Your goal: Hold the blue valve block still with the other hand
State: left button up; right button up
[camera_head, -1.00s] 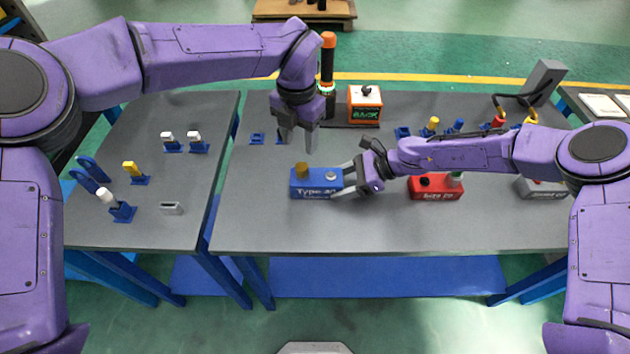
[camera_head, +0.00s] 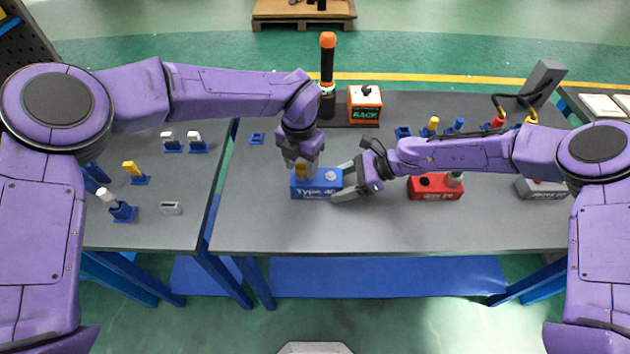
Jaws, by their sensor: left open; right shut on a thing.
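The blue valve block (camera_head: 312,193) sits flat on the dark table, with pale lettering on its front face. A brass-yellow piece (camera_head: 301,172) stands on its left part and a small light round fitting shows on its right part. My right gripper (camera_head: 344,183) is shut on the right end of the block, one finger in front and one behind. My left gripper (camera_head: 303,165) is open and points down at the brass-yellow piece, its fingers close around or just behind it; I cannot tell whether they touch it.
A red block (camera_head: 436,188) and a grey block (camera_head: 541,189) stand to the right. An orange box (camera_head: 364,105) and an orange-topped black cylinder (camera_head: 327,75) stand behind. Small blue holders line the back right. The table front is clear.

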pick_arm(q)
grip_shut()
jog(key=shift+r, duration=0.1)
jog(key=n, duration=0.5)
jog(key=shift+n, duration=0.8)
jog(key=n, duration=0.3)
jog(key=shift+n, duration=0.4)
